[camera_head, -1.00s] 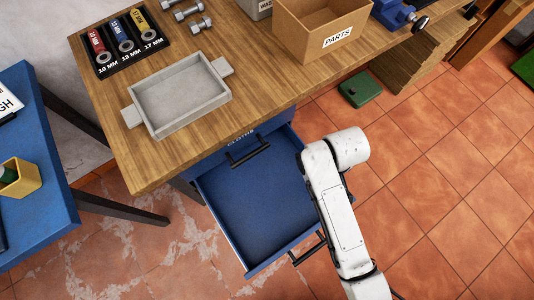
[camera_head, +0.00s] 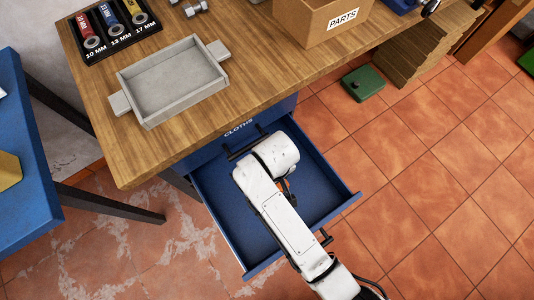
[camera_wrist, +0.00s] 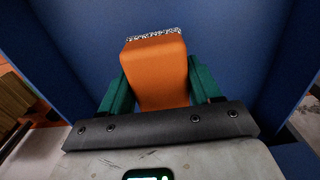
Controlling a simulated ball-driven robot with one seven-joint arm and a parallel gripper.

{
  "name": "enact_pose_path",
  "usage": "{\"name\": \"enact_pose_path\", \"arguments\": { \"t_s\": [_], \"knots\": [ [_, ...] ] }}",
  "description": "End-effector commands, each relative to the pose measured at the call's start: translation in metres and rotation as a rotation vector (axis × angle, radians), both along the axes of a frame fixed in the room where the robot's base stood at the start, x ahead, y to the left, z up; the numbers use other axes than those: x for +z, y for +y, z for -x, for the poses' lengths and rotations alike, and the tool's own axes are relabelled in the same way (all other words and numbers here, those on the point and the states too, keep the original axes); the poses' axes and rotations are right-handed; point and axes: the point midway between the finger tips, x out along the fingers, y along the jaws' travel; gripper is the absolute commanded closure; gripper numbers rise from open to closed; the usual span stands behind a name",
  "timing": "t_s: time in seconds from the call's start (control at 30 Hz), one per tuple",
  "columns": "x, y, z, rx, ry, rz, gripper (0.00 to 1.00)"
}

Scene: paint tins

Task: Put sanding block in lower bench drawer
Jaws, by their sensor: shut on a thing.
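The sanding block (camera_wrist: 156,58) is orange with a speckled grey edge at its far end. My gripper (camera_wrist: 160,86) is shut on it, with a green finger on each side. The lower bench drawer (camera_head: 332,182) is blue and pulled open below the bench. Blue drawer surfaces surround the block in the wrist view. I cannot tell whether the block touches the drawer floor. An upper drawer (camera_head: 242,130) labelled CLOTHS is above it, shut.
The wooden bench top (camera_head: 135,150) overhangs the back of the drawer. On it are a grey tray (camera_head: 172,85), a PARTS box (camera_head: 320,20) and a socket holder (camera_head: 105,32). A blue table (camera_head: 30,160) stands at left. A green box (camera_head: 364,83) lies on the tiled floor.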

Motion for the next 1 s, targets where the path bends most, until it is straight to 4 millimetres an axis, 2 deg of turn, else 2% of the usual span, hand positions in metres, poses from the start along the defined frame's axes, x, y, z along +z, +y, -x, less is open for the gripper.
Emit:
{"name": "enact_pose_path", "arguments": {
  "t_s": [0.1, 0.3, 0.5, 0.93, 0.97, 1.0],
  "knots": [
    [-0.013, 0.011, -0.002, 0.0, 0.001, -0.001, 0.66],
    [-0.025, 0.021, -0.004, 0.001, 0.001, -0.001, 0.66],
    [-0.051, 0.02, -0.003, 0.0, 0.001, 0.001, 0.66],
    [-0.057, 0.019, -0.004, -0.001, -0.002, -0.001, 0.66],
    [-0.057, 0.019, -0.004, -0.001, -0.001, -0.001, 0.36],
    [-0.057, 0.019, -0.004, -0.001, -0.001, -0.001, 0.32]
  ]
}}
